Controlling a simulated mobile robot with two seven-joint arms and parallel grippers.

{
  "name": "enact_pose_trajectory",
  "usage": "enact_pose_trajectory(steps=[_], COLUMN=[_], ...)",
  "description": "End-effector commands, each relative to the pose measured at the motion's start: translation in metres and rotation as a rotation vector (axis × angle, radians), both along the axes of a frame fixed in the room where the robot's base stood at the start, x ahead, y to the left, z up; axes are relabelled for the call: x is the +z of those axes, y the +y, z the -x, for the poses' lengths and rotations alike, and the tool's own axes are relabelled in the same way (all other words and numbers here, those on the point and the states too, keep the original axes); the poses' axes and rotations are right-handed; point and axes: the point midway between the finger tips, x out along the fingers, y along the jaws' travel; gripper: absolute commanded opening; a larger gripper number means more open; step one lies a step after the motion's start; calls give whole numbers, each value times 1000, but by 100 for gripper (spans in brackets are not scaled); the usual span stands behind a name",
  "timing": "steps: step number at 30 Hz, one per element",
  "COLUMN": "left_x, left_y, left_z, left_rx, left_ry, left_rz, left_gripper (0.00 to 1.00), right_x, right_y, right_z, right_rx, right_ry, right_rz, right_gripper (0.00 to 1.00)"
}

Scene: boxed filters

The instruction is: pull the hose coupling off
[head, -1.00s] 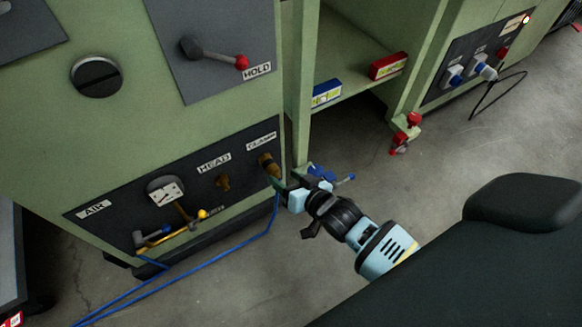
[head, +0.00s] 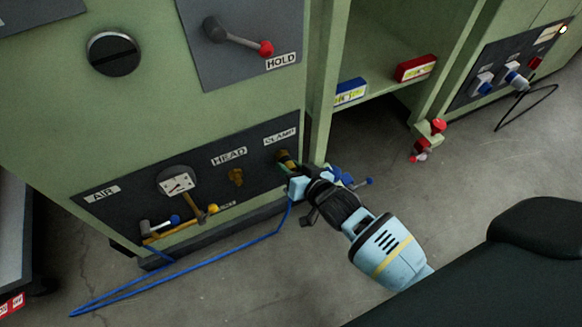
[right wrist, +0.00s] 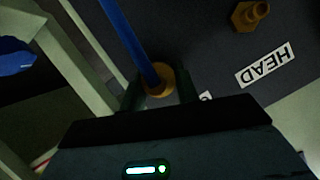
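The brass hose coupling (head: 284,157) is at the port under the CLAMP label on the dark lower panel. In the right wrist view the coupling (right wrist: 160,80) shows as a brass ring with the blue hose (right wrist: 128,38) running out of it. My right gripper (head: 291,171) is at the coupling, and its dark green fingers (right wrist: 161,92) lie close on both sides of it. The gripper looks shut on the coupling. The coupling's seat on the port is hidden in the wrist view. My left gripper is not in view.
A bare brass fitting (head: 236,177) sits under the HEAD label, left of the coupling. A gauge (head: 176,182) and lever valves are further left. A green post (head: 322,105) stands just right of the coupling. The blue hose (head: 215,259) loops over the floor.

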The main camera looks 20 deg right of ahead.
Motion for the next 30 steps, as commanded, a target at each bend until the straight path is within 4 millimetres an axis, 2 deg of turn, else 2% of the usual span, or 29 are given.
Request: enact_pose_trajectory(steps=[1,6,30], left_x=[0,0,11], left_y=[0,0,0], left_z=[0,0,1], left_rx=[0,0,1], left_ry=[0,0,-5], left_rz=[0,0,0], left_gripper=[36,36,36], right_x=[0,0,0], right_y=[0,0,-1], right_z=[0,0,18], right_rx=[0,0,0], right_ry=[0,-1,0], right_rz=[0,0,0], right_gripper=[24,4,4])
